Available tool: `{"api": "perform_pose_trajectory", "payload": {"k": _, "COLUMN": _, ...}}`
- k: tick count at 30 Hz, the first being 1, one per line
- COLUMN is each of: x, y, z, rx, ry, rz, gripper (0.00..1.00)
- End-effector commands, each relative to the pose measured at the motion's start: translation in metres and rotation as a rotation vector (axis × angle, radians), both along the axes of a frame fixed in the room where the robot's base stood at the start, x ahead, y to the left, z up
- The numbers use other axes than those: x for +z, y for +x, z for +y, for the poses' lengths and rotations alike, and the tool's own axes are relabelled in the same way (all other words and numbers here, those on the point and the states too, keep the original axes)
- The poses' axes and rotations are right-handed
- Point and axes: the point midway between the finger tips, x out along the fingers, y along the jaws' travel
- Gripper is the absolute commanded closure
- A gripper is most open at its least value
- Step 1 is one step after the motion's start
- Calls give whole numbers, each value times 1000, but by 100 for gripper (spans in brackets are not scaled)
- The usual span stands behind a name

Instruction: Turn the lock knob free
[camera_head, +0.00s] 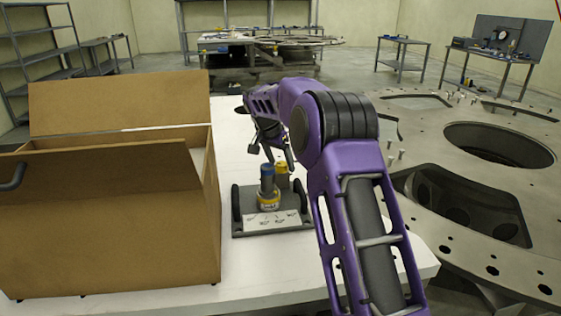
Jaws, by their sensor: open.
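A dark grey fixture (238,212) stands on the white table, with a white marked plate (272,221) on its front. A blue-topped post (267,178) rises from a yellow collar (268,200) on it. A yellow-topped post (283,180) stands just behind and to the right. I cannot tell which of these is the lock knob. My gripper (272,158) is open and points down from the purple arm, just above and behind the posts. Its fingers are dark and small here, and I cannot tell whether they touch either post.
A large brown box (110,225) with open flaps stands on the white table (262,275), left of the fixture. A big grey plate (480,190) with round openings and pegs lies to the right. Shelves and workbenches stand at the back. The table's front is clear.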

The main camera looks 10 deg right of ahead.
Motion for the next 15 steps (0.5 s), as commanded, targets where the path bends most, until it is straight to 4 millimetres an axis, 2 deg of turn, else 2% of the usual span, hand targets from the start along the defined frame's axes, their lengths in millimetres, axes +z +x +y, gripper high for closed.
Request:
{"api": "perform_pose_trajectory", "payload": {"k": 7, "x": -1, "y": 0, "z": 0, "rx": 0, "ry": 0, "rz": 0, "gripper": 23}}
{"api": "perform_pose_trajectory", "payload": {"k": 15, "x": 0, "y": 0, "z": 0, "rx": 0, "ry": 0, "rz": 0, "gripper": 72}}
